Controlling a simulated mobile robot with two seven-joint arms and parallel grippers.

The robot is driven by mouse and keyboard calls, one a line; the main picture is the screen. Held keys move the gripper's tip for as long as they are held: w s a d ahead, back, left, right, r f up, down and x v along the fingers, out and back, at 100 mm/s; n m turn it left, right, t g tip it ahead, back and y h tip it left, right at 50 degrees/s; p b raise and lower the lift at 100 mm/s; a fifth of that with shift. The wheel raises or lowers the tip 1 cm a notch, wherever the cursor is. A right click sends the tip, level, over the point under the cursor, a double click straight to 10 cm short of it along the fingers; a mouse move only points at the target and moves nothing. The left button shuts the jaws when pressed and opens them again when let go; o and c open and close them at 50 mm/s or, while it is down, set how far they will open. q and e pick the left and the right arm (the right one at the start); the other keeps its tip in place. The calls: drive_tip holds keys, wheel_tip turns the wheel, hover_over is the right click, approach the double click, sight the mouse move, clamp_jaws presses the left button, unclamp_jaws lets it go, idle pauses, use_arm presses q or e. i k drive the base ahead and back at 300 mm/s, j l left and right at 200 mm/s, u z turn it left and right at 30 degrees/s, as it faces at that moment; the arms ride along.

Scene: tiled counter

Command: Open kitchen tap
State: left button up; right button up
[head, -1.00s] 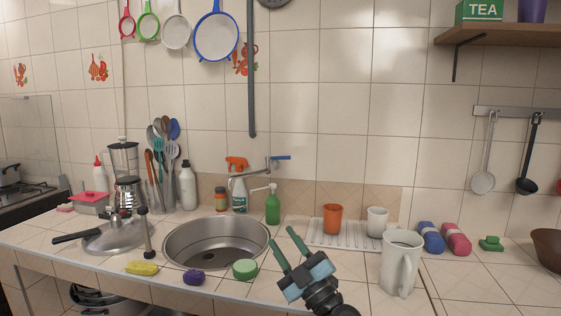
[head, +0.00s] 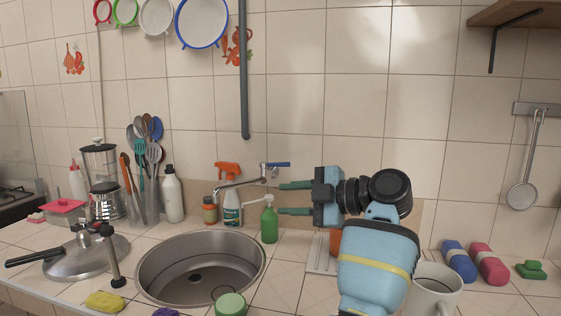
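The kitchen tap (head: 241,186) is a metal wall tap with a long spout reaching left over the sink (head: 199,268). Its blue lever handle (head: 279,164) sits on top at the wall and points right.
A spray bottle (head: 232,211) stands behind the sink, left of the soap bottle. My arm partly hides an orange cup (head: 335,240) and a white mug (head: 432,290). Blue (head: 458,261) and pink (head: 487,264) rolls lie to the right.

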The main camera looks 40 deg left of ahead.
sight(262, 164)
drive_tip(key=i+j, duration=0.75)
